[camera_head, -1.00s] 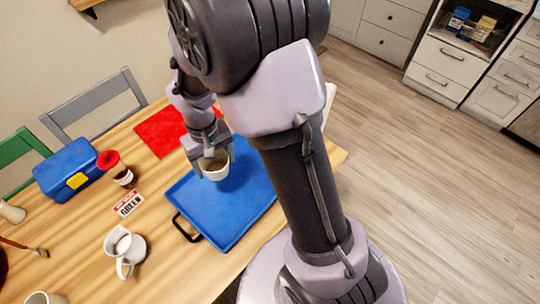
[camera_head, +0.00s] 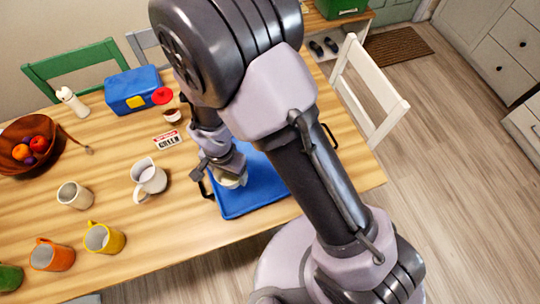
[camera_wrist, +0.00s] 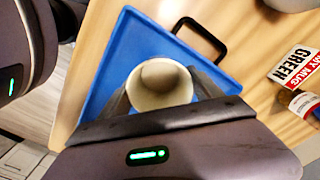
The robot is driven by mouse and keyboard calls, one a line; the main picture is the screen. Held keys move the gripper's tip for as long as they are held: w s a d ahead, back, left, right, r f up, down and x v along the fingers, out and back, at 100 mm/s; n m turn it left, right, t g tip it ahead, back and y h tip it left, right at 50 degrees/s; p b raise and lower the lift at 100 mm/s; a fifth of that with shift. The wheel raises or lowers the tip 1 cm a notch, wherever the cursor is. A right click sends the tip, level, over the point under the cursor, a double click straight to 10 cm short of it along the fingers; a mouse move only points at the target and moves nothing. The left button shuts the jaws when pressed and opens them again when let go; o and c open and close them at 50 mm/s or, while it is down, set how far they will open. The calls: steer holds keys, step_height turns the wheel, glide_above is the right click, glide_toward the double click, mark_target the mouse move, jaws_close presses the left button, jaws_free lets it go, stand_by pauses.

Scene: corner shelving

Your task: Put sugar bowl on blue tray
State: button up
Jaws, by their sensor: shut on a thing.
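The sugar bowl (camera_head: 232,181) is a small cream round bowl, open at the top. In the wrist view the bowl (camera_wrist: 160,84) sits between the two fingers, with its empty-looking inside showing. My gripper (camera_wrist: 160,92) is shut on it; in the head view my gripper (camera_head: 228,172) is partly hidden by its own wrist. The blue tray (camera_head: 238,207) lies on the wooden table, and its blue surface (camera_wrist: 122,55) surrounds the bowl in the wrist view. The bowl is over the tray near its dark handle (camera_wrist: 203,32). I cannot tell whether it touches the tray.
A white pitcher (camera_head: 150,178) and a red-and-white card (camera_head: 167,140) are left of the tray. A red-lidded jar (camera_head: 170,110) and a blue box (camera_head: 133,90) stand behind. Several mugs are at front left. A white chair (camera_head: 372,90) is at the right.

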steer(key=w+d, duration=0.3)
steer(key=w+d+f+b, duration=0.1)
steer(key=w+d, duration=0.3)
steer(key=w+d+b, duration=0.1)
steer(key=w+d, duration=0.2)
steer(key=w, duration=0.1)
steer(key=shift+w+d+f, duration=0.25)
steer(key=shift+d+f, duration=0.1)
steer(key=shift+f, duration=0.05)
step_height(320, 180, down, 3)
steer(key=shift+r+b, duration=0.1)
steer(key=shift+b, duration=0.8)
steer(key=shift+f, duration=0.4)
steer(key=shift+r, duration=0.15)
steer(key=o, duration=1.6)
steer(key=shift+o, duration=0.2)
